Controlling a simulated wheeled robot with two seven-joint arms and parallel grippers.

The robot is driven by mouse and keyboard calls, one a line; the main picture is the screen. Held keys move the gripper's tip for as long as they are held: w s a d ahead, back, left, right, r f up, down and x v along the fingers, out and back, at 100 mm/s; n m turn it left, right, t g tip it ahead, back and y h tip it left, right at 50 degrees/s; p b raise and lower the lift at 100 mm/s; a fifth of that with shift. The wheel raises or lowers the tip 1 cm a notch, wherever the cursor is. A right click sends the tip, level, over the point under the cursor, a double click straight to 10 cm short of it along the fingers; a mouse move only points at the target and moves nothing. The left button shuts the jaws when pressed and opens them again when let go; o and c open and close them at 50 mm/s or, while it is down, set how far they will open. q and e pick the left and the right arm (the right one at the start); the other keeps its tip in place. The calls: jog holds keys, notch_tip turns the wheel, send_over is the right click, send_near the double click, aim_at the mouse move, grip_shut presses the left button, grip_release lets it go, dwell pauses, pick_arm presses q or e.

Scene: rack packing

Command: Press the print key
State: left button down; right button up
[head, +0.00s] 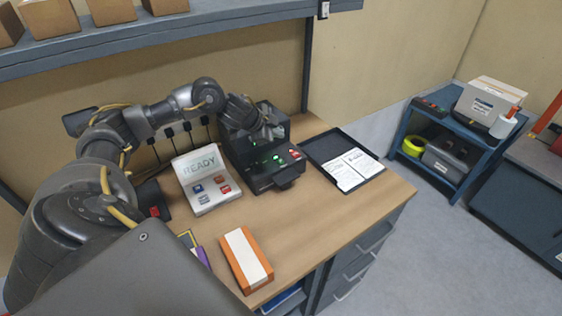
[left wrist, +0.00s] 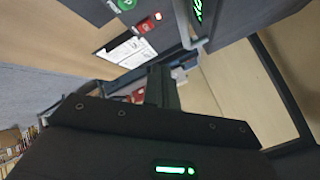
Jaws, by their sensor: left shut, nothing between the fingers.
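A dark printer-like machine (head: 238,150) stands on the wooden desk with lit green marks. A green key (head: 277,157) and a red key (head: 294,154) are on its front top; in the left wrist view the green key (left wrist: 126,4) and red key (left wrist: 146,25) also show. I cannot read which key is print. My left gripper (head: 271,131) is shut and empty, just above the machine behind its keys; contact is unclear. My right gripper is out of view.
A black tray (head: 374,187) with printed sheets (head: 352,170) lies right of the machine. An orange and white box (head: 246,259) is near the front edge. A shelf (head: 150,34) with cartons hangs above. A blue cart (head: 455,135) stands right, past clear floor.

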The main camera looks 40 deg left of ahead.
pick_arm(q)
jog(key=f, duration=0.1)
jog(key=b, duration=0.8)
send_over(277, 162)
notch_tip(277, 162, down, 7)
jog(key=shift+d, duration=0.1)
jog(key=shift+f, duration=0.4)
jog(key=shift+f, duration=0.1)
dwell(1.1)
jog(key=shift+f, duration=0.15)
jog(key=shift+s+f, duration=0.1)
jog(key=shift+f, duration=0.05)
